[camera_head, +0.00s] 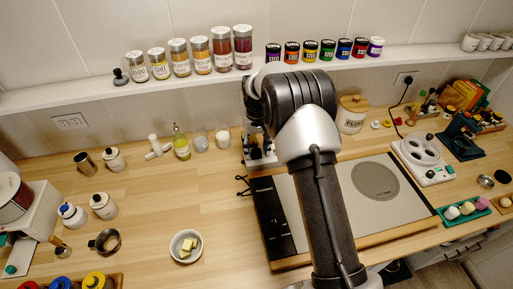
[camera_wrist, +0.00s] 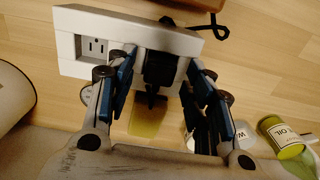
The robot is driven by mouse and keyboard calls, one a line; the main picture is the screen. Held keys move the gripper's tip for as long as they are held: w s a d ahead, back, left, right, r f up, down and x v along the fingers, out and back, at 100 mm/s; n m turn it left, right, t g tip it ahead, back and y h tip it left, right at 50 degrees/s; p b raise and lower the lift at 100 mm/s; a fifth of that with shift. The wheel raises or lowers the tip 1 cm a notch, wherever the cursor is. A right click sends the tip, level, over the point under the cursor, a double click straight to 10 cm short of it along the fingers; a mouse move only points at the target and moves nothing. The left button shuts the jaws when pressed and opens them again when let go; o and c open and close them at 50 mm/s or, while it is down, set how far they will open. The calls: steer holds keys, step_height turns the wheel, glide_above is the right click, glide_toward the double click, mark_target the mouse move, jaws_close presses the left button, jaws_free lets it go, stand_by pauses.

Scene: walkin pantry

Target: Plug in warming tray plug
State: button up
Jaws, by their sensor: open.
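A black plug (camera_wrist: 158,70) is in front of the right half of a white outlet block (camera_wrist: 68,24) in the wrist view. I cannot tell whether its prongs are in the socket. The left socket (camera_wrist: 97,46) is empty. My gripper (camera_wrist: 163,72) is open, one finger on each side of the plug; whether they touch it is unclear. In the head view my arm mostly hides the gripper. The likely warming tray (camera_head: 408,204), a pale panel with a black strip and grey disc, lies under my arm. A black cord (camera_head: 243,186) shows at its left.
An oil bottle (camera_head: 181,143), which also shows in the wrist view (camera_wrist: 280,134), and white jars stand left of my gripper. A butter bowl (camera_head: 185,246) is nearer. A spice shelf (camera_head: 206,82) runs behind. A lidded canister (camera_head: 352,114) stands right of my arm.

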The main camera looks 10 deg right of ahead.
step_height(320, 180, up, 12)
steer(key=p, duration=0.2)
step_height(320, 180, up, 8)
glide_above(256, 150)
steer(key=s, duration=0.4)
steer(key=s+r+t, duration=0.2)
steer(key=s+r, duration=0.7)
steer(key=s, duration=0.3)
steer(key=s+f+t, duration=0.1)
steer(key=s+t, duration=0.1)
steer(key=s, duration=2.1)
steer(key=shift+s+f+t, duration=0.15)
steer(key=shift+f+t, duration=0.15)
steer(key=shift+f, duration=0.05)
steer(key=shift+d, duration=0.1)
